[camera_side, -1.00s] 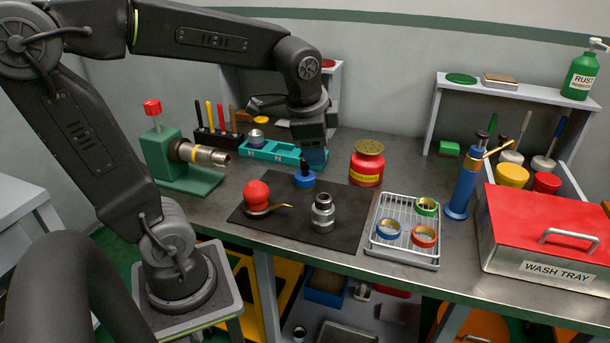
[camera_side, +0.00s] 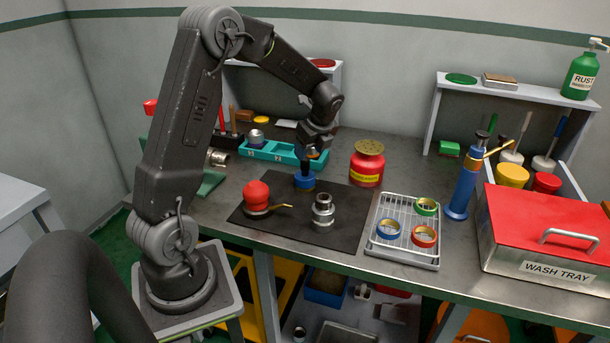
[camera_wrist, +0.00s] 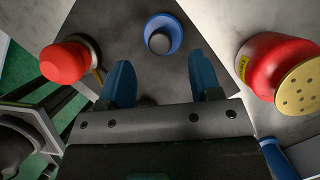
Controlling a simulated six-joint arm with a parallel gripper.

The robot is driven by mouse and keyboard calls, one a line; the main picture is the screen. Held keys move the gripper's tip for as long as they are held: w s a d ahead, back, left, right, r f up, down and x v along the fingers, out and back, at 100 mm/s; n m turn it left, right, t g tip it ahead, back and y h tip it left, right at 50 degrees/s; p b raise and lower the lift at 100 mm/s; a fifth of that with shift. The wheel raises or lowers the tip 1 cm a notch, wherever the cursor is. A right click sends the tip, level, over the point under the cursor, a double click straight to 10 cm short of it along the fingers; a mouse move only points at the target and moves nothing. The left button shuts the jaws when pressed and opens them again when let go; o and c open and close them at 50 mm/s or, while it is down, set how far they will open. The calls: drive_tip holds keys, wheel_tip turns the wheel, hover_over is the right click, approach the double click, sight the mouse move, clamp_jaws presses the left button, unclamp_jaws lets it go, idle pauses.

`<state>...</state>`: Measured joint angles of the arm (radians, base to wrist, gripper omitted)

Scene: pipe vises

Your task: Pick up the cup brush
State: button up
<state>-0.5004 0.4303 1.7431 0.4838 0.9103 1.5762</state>
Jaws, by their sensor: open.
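What I take to be the cup brush, a round blue piece with an upright dark stem, stands on the dark mat in the side view (camera_side: 304,181). In the wrist view I see it from above as a blue ring around a dark centre (camera_wrist: 161,35). My gripper (camera_side: 314,155) is just above the brush in the side view, close to the stem. In the wrist view my two blue fingers (camera_wrist: 163,78) are spread apart with nothing held between them. The brush lies beyond the fingertips, roughly centred on the gap.
On the mat (camera_side: 287,236) are a red-domed piece (camera_side: 257,194) and a metal fitting (camera_side: 322,211). A red can (camera_side: 367,165) stands close on the right. A teal tray (camera_side: 262,151) lies behind. A wire rack (camera_side: 404,254) with rings is at front right.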

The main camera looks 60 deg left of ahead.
sight(306, 159)
drive_tip(key=x, duration=0.7)
drive_tip(key=shift+a+f, duration=0.15)
drive_tip(key=shift+f, duration=0.05)
drive_tip(key=c, duration=1)
drive_tip(key=shift+o, duration=0.2)
drive_tip(key=shift+r, duration=0.15)
wheel_tip(306, 159, up, 4)
drive_tip(key=shift+r, duration=0.2)
drive_tip(key=s+a+r, duration=0.4)
drive_tip(key=s+r, duration=0.2)
drive_tip(key=s, duration=0.4)
drive_tip(key=shift+s+a+r, duration=0.2)
drive_tip(key=shift+s+a, duration=0.15)
drive_tip(key=shift+a, duration=0.05)
